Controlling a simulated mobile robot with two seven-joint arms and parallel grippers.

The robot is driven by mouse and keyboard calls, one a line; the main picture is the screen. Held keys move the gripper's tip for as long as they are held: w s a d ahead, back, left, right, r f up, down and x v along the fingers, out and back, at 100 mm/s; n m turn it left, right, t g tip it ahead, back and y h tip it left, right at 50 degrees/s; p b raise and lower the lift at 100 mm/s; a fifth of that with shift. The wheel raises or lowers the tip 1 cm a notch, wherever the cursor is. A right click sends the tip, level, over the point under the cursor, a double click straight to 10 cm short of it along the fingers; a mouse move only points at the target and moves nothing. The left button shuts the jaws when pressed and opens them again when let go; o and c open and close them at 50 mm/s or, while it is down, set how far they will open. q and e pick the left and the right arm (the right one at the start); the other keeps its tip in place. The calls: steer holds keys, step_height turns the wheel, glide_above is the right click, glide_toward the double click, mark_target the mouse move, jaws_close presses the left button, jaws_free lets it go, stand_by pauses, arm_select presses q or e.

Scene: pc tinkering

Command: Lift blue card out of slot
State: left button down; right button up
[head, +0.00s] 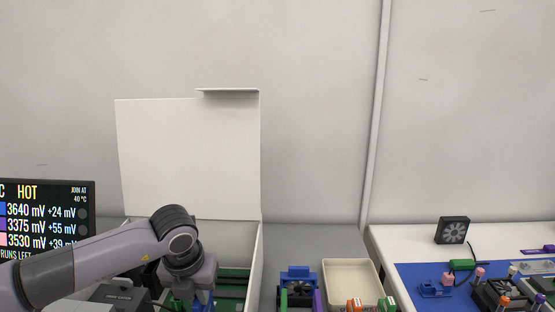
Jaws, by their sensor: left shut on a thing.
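My left gripper (189,294) points down into an open white case (256,265) with a raised lid. It is shut on the blue card (178,303), of which only small blue bits show at the fingers. The gripper and the bottom edge of the picture hide most of the card. The slot is hidden, so I cannot tell whether the card is still seated in it. A green board (232,283) lies in the case to the right of the gripper. My right gripper is not in view.
The case lid (188,155) stands upright behind. A screen (50,215) is at the left. Right of the case are a blue fan unit (298,274) and a cream tray (352,272). Further right, a blue mat (415,270) holds small parts, with a dark fan (453,231) behind.

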arm_select(q)
steer(key=shift+r+p, duration=0.4)
steer(key=shift+r, duration=0.55)
step_height(320, 180, up, 15)
steer(key=p, duration=0.5)
steer(key=shift+p, duration=0.35)
stand_by(0.5)
